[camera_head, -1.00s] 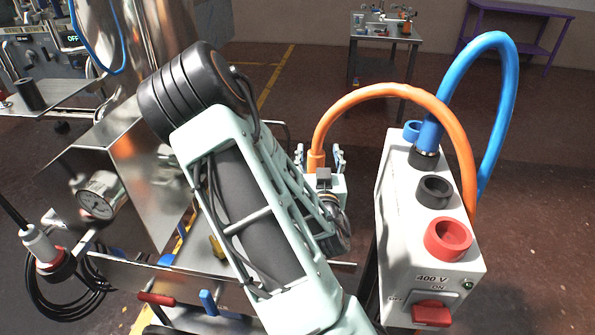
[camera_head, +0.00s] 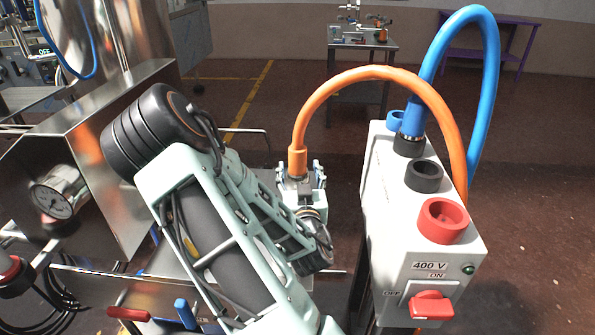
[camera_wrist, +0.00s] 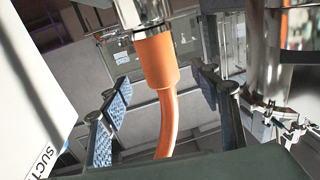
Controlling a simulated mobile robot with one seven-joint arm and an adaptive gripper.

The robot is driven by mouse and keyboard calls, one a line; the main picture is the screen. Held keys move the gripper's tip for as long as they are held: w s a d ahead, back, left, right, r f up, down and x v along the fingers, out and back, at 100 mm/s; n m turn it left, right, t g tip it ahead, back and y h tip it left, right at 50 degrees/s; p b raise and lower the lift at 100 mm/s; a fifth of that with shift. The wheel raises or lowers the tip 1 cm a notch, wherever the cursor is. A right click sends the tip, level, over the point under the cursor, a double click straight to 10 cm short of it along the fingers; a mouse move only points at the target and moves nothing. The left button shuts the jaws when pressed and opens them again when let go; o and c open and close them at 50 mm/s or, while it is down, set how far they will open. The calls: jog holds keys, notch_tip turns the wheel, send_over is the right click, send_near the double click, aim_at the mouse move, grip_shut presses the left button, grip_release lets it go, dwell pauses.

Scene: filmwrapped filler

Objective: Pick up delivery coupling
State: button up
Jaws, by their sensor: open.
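An orange hose (camera_head: 385,72) arches from behind the white box to my gripper (camera_head: 301,172). Its thick orange sleeve (camera_head: 297,160) stands upright between my fingers in the head view. The wrist view shows the sleeve (camera_wrist: 157,62) with a bright metal coupling (camera_wrist: 141,12) at its end, near the top edge. I take this as the delivery coupling; no label on it is readable. My gripper (camera_wrist: 162,104) is open, with blue-padded fingers on either side of the hose. Gaps show between pads and hose. The coupling's far end is out of the wrist view.
A white 400 V box (camera_head: 415,215) stands close on the right, with a red socket (camera_head: 443,220) and a blue hose (camera_head: 480,100). A steel machine with a gauge (camera_head: 58,194) is on the left. A table (camera_head: 361,45) stands far behind.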

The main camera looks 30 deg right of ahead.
aim_at(298, 161)
jog(key=shift+x, duration=3.2)
jog(key=shift+r, duration=0.1)
grip_shut()
